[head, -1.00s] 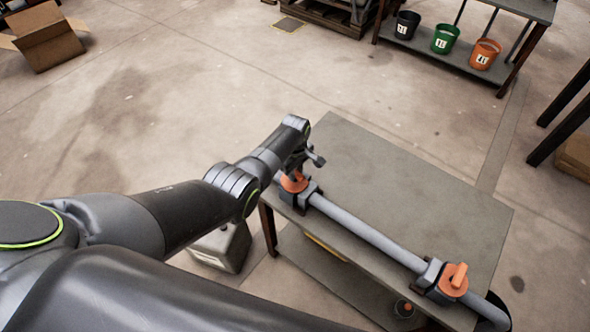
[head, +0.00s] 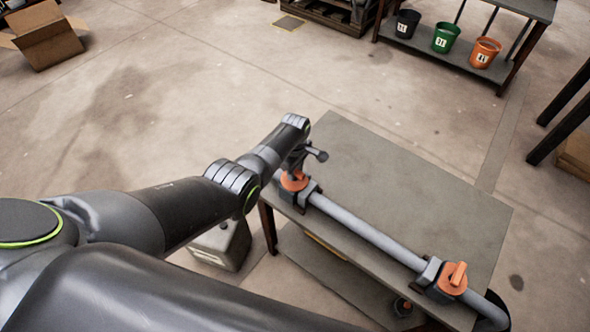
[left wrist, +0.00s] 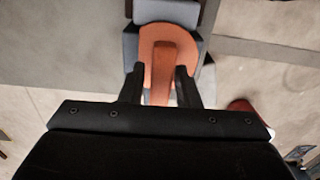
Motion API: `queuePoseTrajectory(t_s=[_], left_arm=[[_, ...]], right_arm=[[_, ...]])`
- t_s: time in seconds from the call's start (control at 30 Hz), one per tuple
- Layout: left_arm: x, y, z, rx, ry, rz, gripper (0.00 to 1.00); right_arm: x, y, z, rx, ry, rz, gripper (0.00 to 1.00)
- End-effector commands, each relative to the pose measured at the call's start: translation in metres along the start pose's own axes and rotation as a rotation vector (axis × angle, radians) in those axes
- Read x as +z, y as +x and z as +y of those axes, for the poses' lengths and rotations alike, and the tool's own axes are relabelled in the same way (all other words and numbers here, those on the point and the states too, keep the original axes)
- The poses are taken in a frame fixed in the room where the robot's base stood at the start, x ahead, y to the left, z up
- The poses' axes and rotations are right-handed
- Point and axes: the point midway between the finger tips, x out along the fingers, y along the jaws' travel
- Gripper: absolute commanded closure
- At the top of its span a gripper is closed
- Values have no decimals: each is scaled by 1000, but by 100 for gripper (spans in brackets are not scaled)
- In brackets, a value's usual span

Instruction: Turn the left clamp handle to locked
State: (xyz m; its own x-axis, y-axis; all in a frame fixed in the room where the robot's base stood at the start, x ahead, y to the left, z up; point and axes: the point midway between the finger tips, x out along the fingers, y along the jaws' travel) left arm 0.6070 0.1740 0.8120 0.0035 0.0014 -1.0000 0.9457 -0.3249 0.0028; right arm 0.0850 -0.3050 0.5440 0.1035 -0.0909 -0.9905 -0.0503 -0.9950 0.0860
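The left clamp (head: 311,193) sits at the left end of a grey pipe (head: 365,233) on the workbench. Its orange handle (head: 295,181) is partly hidden by my left gripper (head: 293,172) in the head view. The lever points along the fingers, toward the palm. My right gripper is not in view.
The right clamp (head: 430,272) with its orange handle (head: 453,278) holds the pipe's other end. The workbench top (head: 420,195) is otherwise clear. A grey canister (head: 222,245) stands on the floor below my arm. Several buckets stand on a far shelf.

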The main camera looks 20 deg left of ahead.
Motion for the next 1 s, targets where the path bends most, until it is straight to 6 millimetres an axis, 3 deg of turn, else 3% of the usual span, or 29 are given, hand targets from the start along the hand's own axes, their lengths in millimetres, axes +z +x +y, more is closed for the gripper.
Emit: queuePoseTrajectory(t_s=[0.1,0.47,1.0], left_arm=[[0,0,0,-1,1,-1,59],[1,-5,0,-1,2,-2,59],[0,-84,0,1,1,-1,59]], right_arm=[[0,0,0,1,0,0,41],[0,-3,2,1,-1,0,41],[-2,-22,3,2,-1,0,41]])
